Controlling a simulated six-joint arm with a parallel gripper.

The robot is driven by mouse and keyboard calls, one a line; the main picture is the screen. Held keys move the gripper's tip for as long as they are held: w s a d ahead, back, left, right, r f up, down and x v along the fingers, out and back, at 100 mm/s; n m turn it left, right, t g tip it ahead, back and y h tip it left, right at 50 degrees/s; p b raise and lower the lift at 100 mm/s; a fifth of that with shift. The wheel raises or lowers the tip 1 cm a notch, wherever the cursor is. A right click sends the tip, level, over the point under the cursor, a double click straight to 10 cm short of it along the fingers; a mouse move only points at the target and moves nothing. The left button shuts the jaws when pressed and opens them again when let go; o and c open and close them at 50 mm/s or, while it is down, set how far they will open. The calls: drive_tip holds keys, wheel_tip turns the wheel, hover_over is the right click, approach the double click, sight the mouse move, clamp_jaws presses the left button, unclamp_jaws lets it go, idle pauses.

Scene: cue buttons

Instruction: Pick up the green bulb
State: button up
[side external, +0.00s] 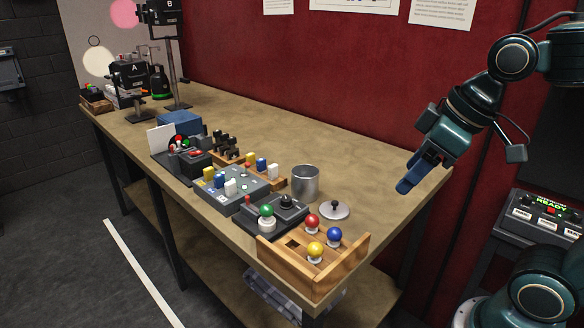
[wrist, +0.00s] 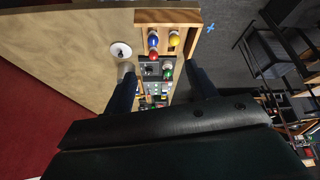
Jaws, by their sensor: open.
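The green bulb (side external: 267,211) stands upright on a white base on the dark console (side external: 243,221), just left of the wooden bulb tray (side external: 330,277). In the wrist view the green bulb (wrist: 167,74) shows small between my fingers, far below them. The tray holds a red bulb (side external: 312,221), a blue bulb (side external: 334,234) and a yellow bulb (side external: 315,250), with one empty square hole. My gripper (side external: 406,187) is open and empty, above and right of the tray, well apart from the bulbs. Its fingers (wrist: 160,72) frame the console in the wrist view.
A metal canister (side external: 305,184) and a round lid with a dark knob (side external: 335,209) stand behind the console. A grey panel (side external: 225,196) with coloured pegs and more devices line the bench (side external: 390,160) to the left. The bench's back right is bare.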

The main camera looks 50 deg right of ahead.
drive_tip(key=w+a+r+n+g+y, duration=0.15)
drive_tip(key=w+n, duration=0.25)
drive_tip(key=w, duration=0.4)
drive_tip(key=n+g+y, duration=0.3)
drive_tip(key=n, duration=1.1)
hover_over(269, 205)
drive_tip(key=s+d, duration=0.1)
drive_tip(key=d, duration=0.5)
wheel_tip(269, 205, down, 9)
drive_tip(key=shift+s+a+f+t+h, duration=0.15)
drive_tip(key=shift+a+f+t+h, duration=0.05)
drive_tip(key=shift+a+t+h, duration=0.05)
drive_tip(key=shift+f, duration=0.1)
drive_tip(key=shift+x, duration=4.2)
drive_tip(key=shift+a, duration=0.1)
drive_tip(key=shift+x, duration=2.55)
